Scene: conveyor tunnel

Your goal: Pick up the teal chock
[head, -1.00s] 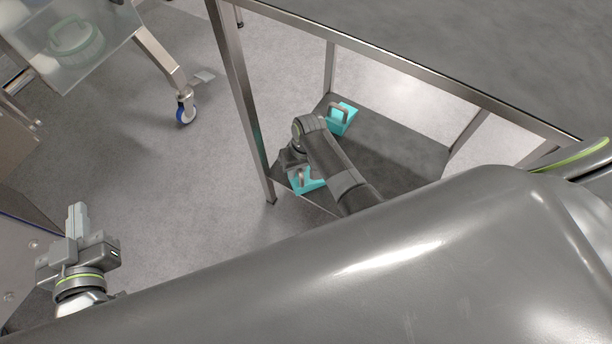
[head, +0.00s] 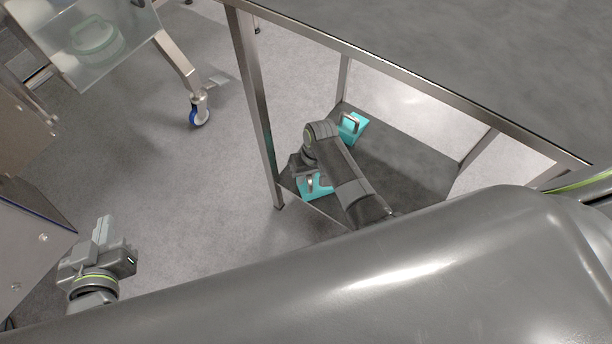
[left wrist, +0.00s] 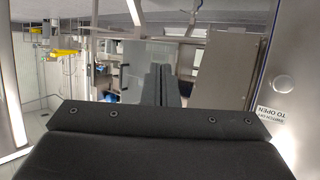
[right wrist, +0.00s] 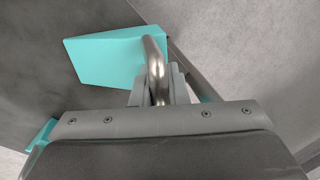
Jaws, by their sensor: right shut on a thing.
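A teal chock (head: 318,190) with a bent metal handle is at the near corner of the low shelf under the table. My right gripper (right wrist: 160,88) is shut on its metal handle; the chock's teal body (right wrist: 105,55) shows beyond the fingers. In the head view my right arm hides part of this chock, and I cannot tell whether it touches the shelf. A second teal chock (head: 353,128) with a similar handle sits farther back on the shelf; a teal piece also shows at the left edge of the right wrist view (right wrist: 40,132). My left gripper (head: 118,238) is empty, its fingers together.
The low grey shelf (head: 410,160) has bare room right of the chocks. A metal table leg (head: 262,130) stands close left of my right arm, and the tabletop edge (head: 400,72) runs above. A wheeled cart (head: 178,62) stands at upper left. Open floor lies between.

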